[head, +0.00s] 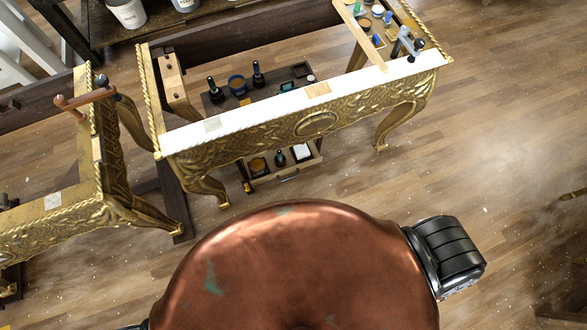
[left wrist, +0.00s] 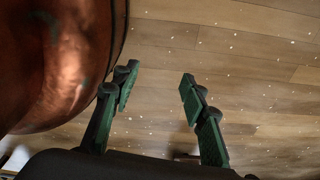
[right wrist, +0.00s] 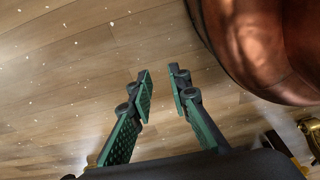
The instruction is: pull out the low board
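A low wooden board (head: 262,181) shows in the head view beneath the gilt console (head: 316,124). It has a dark handle on its front edge (head: 289,178) and a small brass-coloured wheel at its left corner. Small jars, a bottle and a white item stand on it. The console's frame hides part of it. My left gripper (left wrist: 158,86) is open and empty over bare floor in the left wrist view. My right gripper (right wrist: 158,78) is open and empty over floor in the right wrist view. Neither gripper shows in the head view; both are apart from the board.
The console's curved legs (head: 392,124) stand on both sides of the board. Another gilt piece (head: 110,180) stands at the left. Bottles and a cup sit on a dark surface (head: 222,104) inside the console frame. The wooden floor (head: 440,160) in front and right is clear.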

